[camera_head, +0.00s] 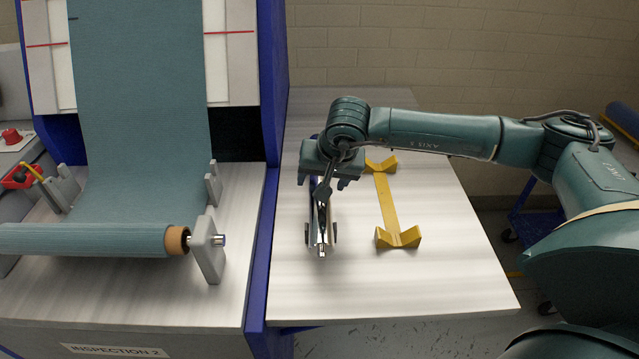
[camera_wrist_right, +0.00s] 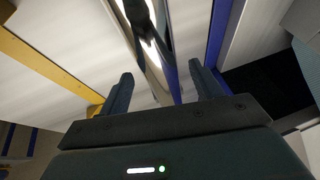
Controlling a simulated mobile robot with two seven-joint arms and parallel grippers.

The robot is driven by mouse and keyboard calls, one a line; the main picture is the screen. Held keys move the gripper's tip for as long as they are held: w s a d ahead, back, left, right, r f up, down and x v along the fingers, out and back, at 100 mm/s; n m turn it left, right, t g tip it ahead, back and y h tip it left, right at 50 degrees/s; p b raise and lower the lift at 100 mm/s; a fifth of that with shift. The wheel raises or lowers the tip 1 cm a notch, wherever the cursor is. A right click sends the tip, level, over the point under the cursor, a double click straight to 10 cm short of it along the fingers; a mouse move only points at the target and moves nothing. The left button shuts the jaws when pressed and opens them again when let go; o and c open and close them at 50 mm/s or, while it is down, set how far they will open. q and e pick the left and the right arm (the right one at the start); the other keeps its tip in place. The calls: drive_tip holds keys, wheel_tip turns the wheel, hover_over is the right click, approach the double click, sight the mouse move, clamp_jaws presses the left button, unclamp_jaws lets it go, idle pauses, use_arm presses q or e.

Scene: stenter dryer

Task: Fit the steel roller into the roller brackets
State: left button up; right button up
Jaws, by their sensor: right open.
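The steel roller (camera_head: 322,225) is a shiny bar lying lengthwise away from me on the right-hand table. Its near end sits between two small dark upright plates (camera_head: 334,233), which look like a roller bracket; I cannot tell if it is fully seated. My right gripper (camera_head: 325,183) is above the roller, pointing down, and hides its far part. In the wrist view, the open fingers of my right gripper (camera_wrist_right: 161,75) stand on either side of the shiny roller (camera_wrist_right: 148,45), with gaps visible. My left gripper is not in view.
An empty yellow cradle (camera_head: 388,205) with V-shaped ends lies right of the roller. At left, a machine holds a teal fabric roll (camera_head: 90,240) in grey brackets (camera_head: 208,248). A blue frame edge (camera_head: 262,240) separates it from the table. The table's front right is clear.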

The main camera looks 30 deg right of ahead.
drive_tip(key=shift+x, duration=0.8)
drive_tip(key=shift+c, duration=0.5)
drive_tip(key=shift+r, duration=0.15)
drive_tip(key=c, duration=1.3)
